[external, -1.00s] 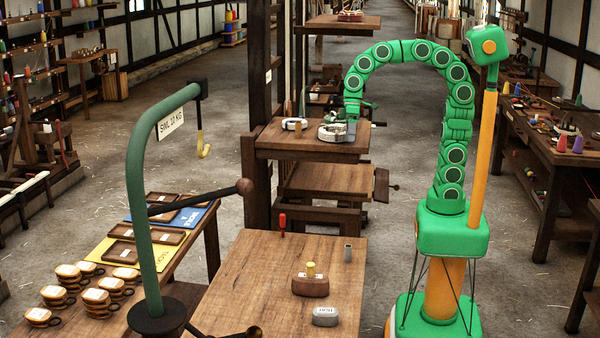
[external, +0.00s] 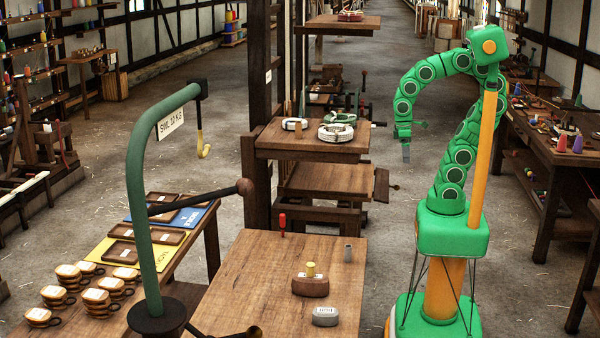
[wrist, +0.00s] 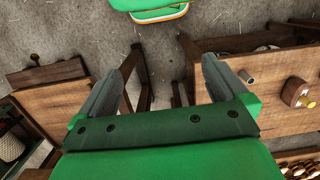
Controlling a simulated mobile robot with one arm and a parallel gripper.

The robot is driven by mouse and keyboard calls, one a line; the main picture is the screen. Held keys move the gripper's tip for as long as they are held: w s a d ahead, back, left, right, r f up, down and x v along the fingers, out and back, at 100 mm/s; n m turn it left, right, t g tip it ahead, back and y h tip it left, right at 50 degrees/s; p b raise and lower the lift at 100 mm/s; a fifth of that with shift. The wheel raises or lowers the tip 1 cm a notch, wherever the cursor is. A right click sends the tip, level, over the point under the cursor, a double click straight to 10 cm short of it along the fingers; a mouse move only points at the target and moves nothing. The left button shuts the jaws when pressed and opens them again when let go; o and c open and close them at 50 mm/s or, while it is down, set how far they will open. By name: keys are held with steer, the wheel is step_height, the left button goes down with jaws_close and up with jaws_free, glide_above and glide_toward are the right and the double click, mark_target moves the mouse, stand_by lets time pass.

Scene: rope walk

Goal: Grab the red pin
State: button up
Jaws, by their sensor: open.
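The red pin (external: 282,224) stands upright near the far left edge of the wooden table in the external view. I cannot make it out in the wrist view. My gripper (external: 406,155) hangs pointing down above the floor gap, to the right of the rope shelf and well up and right of the pin. In the wrist view my gripper (wrist: 165,70) has its two fingers spread wide with nothing between them.
The wooden table (external: 250,290) also bears a grey cylinder (external: 348,253), a brown block with a yellow peg (external: 311,284) and a grey weight (external: 325,316). A green crane post (external: 142,210) stands left. Rope coils (external: 337,132) lie on the shelf.

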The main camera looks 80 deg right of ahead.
steer(key=shift+s+d+f, duration=0.15)
steer(key=shift+s+f, duration=0.2)
steer(key=shift+s, duration=0.2)
steer(key=shift+s+d+f, duration=0.15)
steer(key=shift+s+f, duration=0.2)
steer(key=shift+s, duration=0.15)
steer(key=c, duration=0.7)
steer(key=shift+c, duration=0.2)
